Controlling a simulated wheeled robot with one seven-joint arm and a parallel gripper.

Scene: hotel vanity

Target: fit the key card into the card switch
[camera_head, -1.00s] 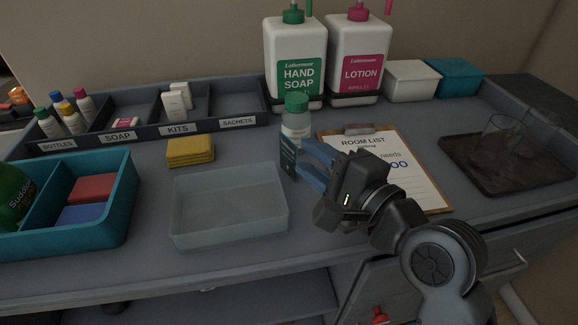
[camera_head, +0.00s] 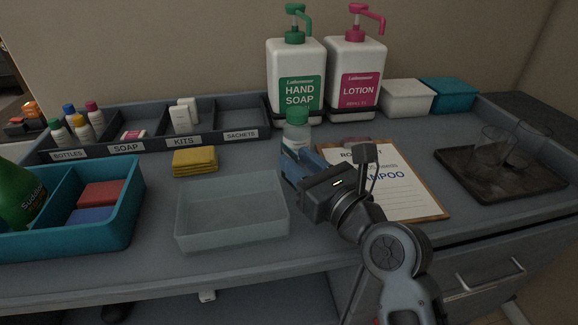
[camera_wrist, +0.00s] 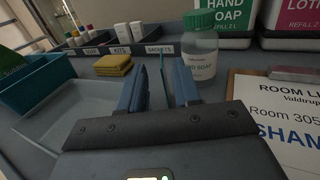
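The key card appears as a thin upright teal sheet (camera_wrist: 162,68), nearly edge-on between the fingers in the wrist view. In the head view my gripper (camera_head: 293,166) largely hides it, just in front of the clear bottle with a green cap. My gripper's two blue fingers (camera_wrist: 160,88) also show in the wrist view, apart with a gap on both sides of the card. I cannot tell whether either finger touches it, or what supports its lower edge. I cannot make out the card switch in either view.
The green-capped bottle (camera_head: 297,134) stands close behind the fingers. A clipboard (camera_head: 415,205) lies to the right, partly under my arm. An empty translucent tray (camera_head: 232,212), yellow sponges (camera_head: 195,161) and a teal caddy (camera_head: 125,238) are to the left. A dark tray (camera_head: 470,183) holds glasses.

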